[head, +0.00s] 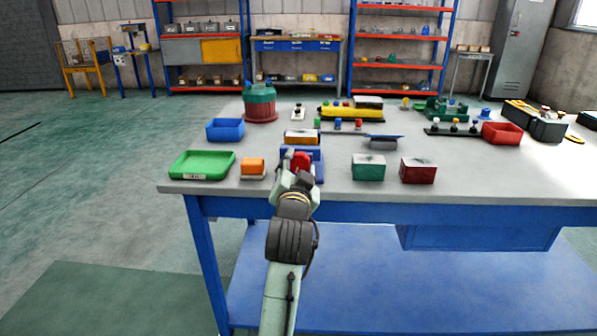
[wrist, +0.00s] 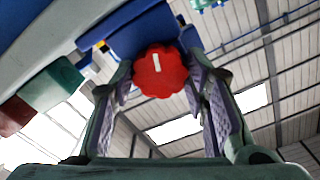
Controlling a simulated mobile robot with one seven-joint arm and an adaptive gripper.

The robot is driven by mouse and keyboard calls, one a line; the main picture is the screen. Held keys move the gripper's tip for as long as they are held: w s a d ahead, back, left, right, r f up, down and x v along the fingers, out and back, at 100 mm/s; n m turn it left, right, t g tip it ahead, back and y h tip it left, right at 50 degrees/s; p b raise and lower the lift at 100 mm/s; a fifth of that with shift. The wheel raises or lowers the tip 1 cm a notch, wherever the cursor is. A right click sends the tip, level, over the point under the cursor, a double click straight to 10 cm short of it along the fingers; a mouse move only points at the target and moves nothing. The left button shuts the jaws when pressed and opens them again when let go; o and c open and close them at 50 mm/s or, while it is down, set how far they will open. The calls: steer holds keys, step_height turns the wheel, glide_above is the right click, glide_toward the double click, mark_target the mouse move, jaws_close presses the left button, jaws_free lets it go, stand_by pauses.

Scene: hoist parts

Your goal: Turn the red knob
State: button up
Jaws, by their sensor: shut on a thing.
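The red knob (head: 301,160) sits on the front of a blue housing (head: 318,168) near the table's front edge. In the wrist view the red knob (wrist: 160,72) has a lobed rim and a short white mark, seen face-on, with the blue housing (wrist: 135,30) behind it. My gripper (head: 297,171) reaches the knob from the front. In the wrist view my gripper (wrist: 157,80) has one finger on each side of the knob and is shut on it. The exact finger contact is partly hidden.
A small orange block (head: 252,166) and a green tray (head: 202,165) lie left of the housing. A green box (head: 368,168) and a dark red box (head: 418,171) stand to the right. The table's front edge is close.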

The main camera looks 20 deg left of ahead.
steer(key=m+b, duration=0.2)
steer(key=m, duration=0.2)
steer(key=shift+f+m, duration=0.1)
steer(key=shift+m, duration=0.2)
steer(key=m+b, duration=0.2)
steer(key=m, duration=0.3)
steer(key=shift+m, duration=0.3)
steer(key=m+b, duration=0.2)
steer(key=m, duration=0.2)
steer(key=shift+b, duration=0.35)
steer(key=m+b, duration=0.2)
steer(key=m, duration=0.3)
steer(key=shift+m, duration=0.4)
steer(key=o, duration=1.1)
steer(key=shift+o, duration=0.2)
steer(key=shift+s, duration=0.1)
